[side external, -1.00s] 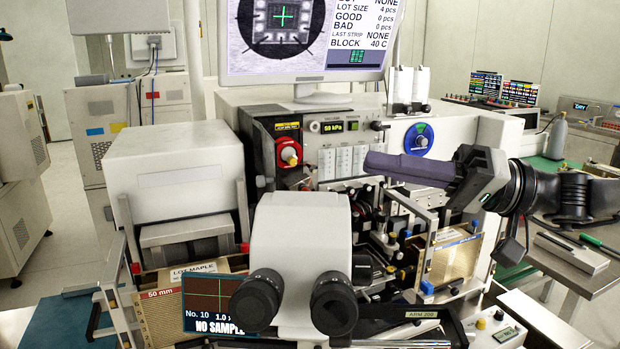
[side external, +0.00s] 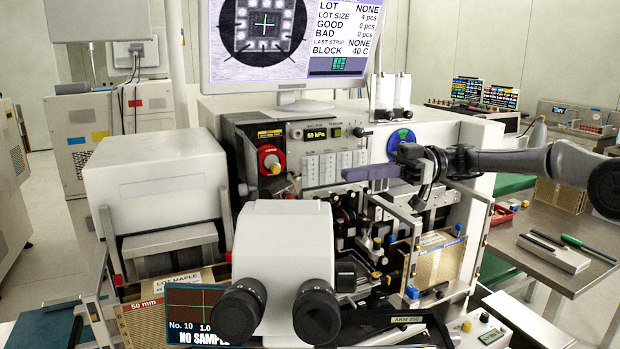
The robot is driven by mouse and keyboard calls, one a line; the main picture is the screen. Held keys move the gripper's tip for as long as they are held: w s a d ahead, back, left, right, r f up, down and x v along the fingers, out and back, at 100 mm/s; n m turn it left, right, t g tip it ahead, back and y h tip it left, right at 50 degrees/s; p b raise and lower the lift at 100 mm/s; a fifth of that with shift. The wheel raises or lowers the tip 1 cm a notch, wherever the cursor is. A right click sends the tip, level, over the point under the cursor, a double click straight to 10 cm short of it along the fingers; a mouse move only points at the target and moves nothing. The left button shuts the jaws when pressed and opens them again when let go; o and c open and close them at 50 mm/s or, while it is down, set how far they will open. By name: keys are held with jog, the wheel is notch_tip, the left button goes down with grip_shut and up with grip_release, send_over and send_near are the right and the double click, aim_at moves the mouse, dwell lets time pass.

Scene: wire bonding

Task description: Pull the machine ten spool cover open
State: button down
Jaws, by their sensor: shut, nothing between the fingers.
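Machine ten (side external: 470,135) is a white bonder with a small screen reading No. 10 (side external: 200,315). I cannot tell for sure which part is its spool cover. A blue round disc (side external: 401,136) with a lighter hub sits on the white front panel, partly behind my gripper. My gripper (side external: 346,174) reaches in from the right, its long grey-purple fingers shut and pointing left. It appears in front of the panel, just below the disc. I see nothing held, and contact with the machine cannot be made out.
The white microscope head (side external: 282,255) stands in the foreground. A large white housing (side external: 155,185) is at left, a red knob (side external: 271,160) on the dark panel. Rails and a gold strip magazine (side external: 438,265) lie below my gripper. A steel bench (side external: 550,225) stands right.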

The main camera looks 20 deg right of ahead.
send_near(246, 185)
jog(key=a, duration=0.5)
jog(key=shift+w+f, duration=0.25)
jog(key=shift+w, duration=0.05)
jog(key=shift+s+a+m+t+h, duration=0.15)
jog(key=shift+a+m+t, duration=0.4)
jog(key=shift+t, duration=0.3)
jog(key=shift+s+a+m+t+h, duration=0.15)
jog(key=shift+a+m+t, duration=0.4)
jog(key=shift+t, duration=0.3)
jog(key=a+m+t, duration=0.1)
jog(key=t, duration=0.1)
jog(key=a+m+t+h, duration=0.1)
jog(key=shift+w+a+m+t+h, duration=0.15)
jog(key=shift+a+m+t+h, duration=0.15)
jog(key=shift+t, duration=0.1)
jog(key=shift+w+a, duration=0.1)
jog(key=shift+w, duration=0.1)
jog(key=shift+w+a, duration=0.1)
jog(key=shift+a, duration=0.4)
jog(key=shift+d, duration=0.1)
